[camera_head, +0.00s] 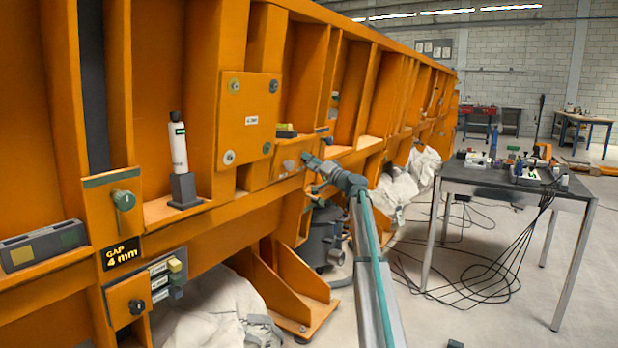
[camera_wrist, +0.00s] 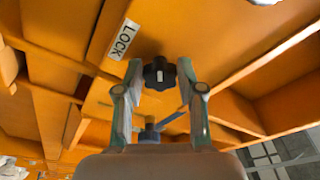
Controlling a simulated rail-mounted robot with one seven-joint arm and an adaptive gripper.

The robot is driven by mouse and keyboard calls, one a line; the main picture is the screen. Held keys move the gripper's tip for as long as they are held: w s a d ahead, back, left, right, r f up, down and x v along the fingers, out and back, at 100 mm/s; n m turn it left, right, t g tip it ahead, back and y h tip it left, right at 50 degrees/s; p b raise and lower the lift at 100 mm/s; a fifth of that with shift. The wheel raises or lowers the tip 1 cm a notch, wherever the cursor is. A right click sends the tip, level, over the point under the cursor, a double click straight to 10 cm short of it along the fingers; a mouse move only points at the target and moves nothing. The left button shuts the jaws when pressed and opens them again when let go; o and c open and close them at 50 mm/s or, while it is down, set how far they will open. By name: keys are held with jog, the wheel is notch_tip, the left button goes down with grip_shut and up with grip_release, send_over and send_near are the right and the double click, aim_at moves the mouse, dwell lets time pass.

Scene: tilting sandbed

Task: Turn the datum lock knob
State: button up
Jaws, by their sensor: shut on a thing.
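The datum lock knob (camera_wrist: 159,73) is a black lobed knob with a pale mark at its centre, on an orange panel in the wrist view. A white label reading LOCK (camera_wrist: 123,39) is beside it, up and left. My gripper (camera_wrist: 160,80) has one finger on each side of the knob and is shut on it. In the head view my gripper (camera_head: 307,158) reaches a small orange panel (camera_head: 287,164) on the sandbed's side. The knob is not clearly visible in that view.
Orange ribs and ledges surround the panel. A dark table (camera_head: 490,176) with cables stands right. Floor between is partly open.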

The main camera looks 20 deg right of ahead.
jog(key=shift+f+n+y+b, duration=0.1)
jog(key=shift+n+y+b, duration=0.4)
jog(key=shift+n+b, duration=1.5)
jog(key=shift+f+n+y+b, duration=0.1)
jog(key=shift+n+y+b, duration=0.4)
jog(key=shift+n+b, duration=1.45)
jog(key=shift+r, duration=0.1)
jog(key=o, duration=1.1)
jog(key=shift+o, duration=0.2)
jog(key=shift+d, duration=0.1)
jog(key=v, duration=1.2)
jog(key=shift+r, duration=0.1)
